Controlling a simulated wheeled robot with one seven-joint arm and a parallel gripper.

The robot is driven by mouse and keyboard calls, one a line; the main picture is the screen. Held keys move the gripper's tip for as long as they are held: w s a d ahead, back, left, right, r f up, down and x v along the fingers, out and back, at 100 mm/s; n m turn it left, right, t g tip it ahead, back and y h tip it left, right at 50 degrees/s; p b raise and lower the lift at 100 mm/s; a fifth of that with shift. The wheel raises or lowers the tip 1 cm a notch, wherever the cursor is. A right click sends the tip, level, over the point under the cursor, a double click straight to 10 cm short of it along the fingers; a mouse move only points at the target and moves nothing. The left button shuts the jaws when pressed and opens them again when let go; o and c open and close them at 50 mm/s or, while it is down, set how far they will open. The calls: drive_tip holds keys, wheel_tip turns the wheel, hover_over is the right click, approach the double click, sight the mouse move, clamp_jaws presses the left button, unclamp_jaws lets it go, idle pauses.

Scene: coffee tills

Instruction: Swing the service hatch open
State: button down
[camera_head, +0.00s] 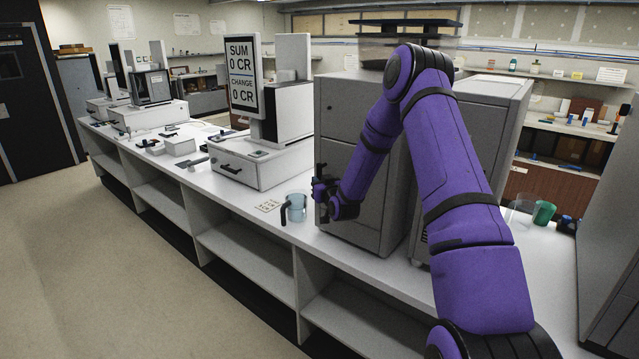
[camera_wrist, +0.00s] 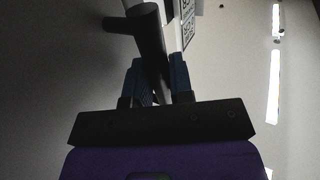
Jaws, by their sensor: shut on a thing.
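The service hatch (camera_head: 334,154) is the grey lower front panel of the grey cabinet (camera_head: 345,95) on the counter. It looks shut or nearly so; I cannot tell whether there is a small gap. My gripper (camera_head: 321,189) is at the panel's left side in the head view. In the wrist view, its blue fingers (camera_wrist: 157,78) are shut on a dark bar handle (camera_wrist: 149,32). The hatch surface (camera_wrist: 55,70) fills the left of that view. My forearm covers part of the hatch in the head view.
A clear jug (camera_head: 297,207) with a dark handle stands on the white counter (camera_head: 255,215), near and left of my gripper. A till (camera_head: 255,165) with a "SUM 0 CR" screen (camera_head: 243,78) stands further left. A green cup (camera_head: 544,212) is at the right.

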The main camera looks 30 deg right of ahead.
drive_tip(key=shift+s+a+r, duration=0.1)
drive_tip(key=shift+s+a, duration=0.75)
drive_tip(key=shift+a, duration=0.2)
drive_tip(key=shift+s+a, duration=0.85)
drive_tip(key=shift+a, duration=0.2)
drive_tip(key=shift+s+a, duration=0.9)
drive_tip(key=shift+s, duration=0.2)
drive_tip(key=shift+s+a, duration=0.9)
drive_tip(key=shift+s, duration=0.2)
drive_tip(key=shift+a, duration=0.1)
drive_tip(key=shift+s+a, duration=0.4)
drive_tip(key=shift+s, duration=0.45)
drive_tip(key=shift+s+a, duration=0.35)
drive_tip(key=shift+s, duration=0.5)
drive_tip(key=shift+s+a, duration=0.4)
drive_tip(key=shift+s, duration=0.45)
drive_tip(key=shift+s+a, duration=0.15)
drive_tip(key=shift+s, duration=0.8)
drive_tip(key=shift+s+a, duration=0.2)
drive_tip(key=shift+s, duration=0.7)
drive_tip(key=shift+s+a, duration=0.15)
drive_tip(key=shift+s, duration=0.8)
